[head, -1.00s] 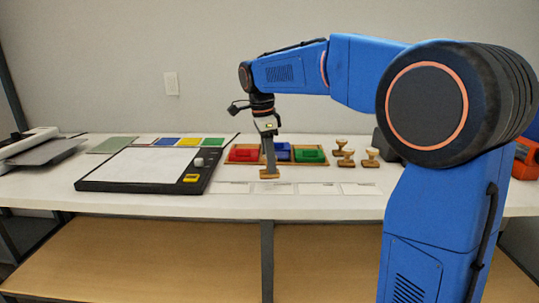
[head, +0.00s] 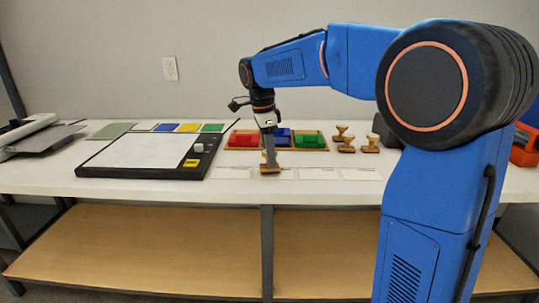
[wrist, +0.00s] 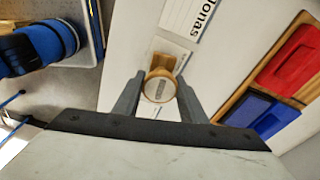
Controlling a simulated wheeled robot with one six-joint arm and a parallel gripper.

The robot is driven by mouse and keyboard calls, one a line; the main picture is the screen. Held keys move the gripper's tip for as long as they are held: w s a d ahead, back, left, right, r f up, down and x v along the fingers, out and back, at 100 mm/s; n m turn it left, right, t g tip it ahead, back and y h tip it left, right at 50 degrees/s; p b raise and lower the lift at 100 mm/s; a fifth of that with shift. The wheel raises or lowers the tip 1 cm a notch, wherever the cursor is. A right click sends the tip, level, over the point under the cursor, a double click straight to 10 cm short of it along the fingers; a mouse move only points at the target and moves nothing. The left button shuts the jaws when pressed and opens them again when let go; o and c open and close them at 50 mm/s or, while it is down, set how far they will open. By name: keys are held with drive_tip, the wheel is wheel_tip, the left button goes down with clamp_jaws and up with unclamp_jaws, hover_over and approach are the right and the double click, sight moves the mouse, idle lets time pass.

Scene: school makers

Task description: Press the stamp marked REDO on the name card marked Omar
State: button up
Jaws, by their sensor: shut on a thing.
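My gripper (head: 268,158) is shut on a wooden stamp (head: 270,169), held upright over the row of white name cards. In the wrist view my fingers (wrist: 158,98) grip it from both sides; the label on its round top (wrist: 160,86) is too small to read. The stamp's base covers part of a card (wrist: 176,52), whose name is hidden; I cannot tell whether they touch. Beside it is the card marked Jonas (wrist: 185,14), the leftmost card (head: 228,172) in the head view. Two more cards (head: 319,173) (head: 360,173) lie to the right.
Behind the cards is a wooden tray with red (head: 243,140), blue (head: 282,142) and green (head: 309,142) pads. A black-framed board (head: 90,172) with a white sheet lies left of the cards. The table's front edge is close to the cards.

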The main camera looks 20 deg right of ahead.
drive_tip(key=shift+f, duration=0.65)
idle(1.3)
drive_tip(key=shift+r, duration=2.55)
drive_tip(key=shift+d, duration=0.1)
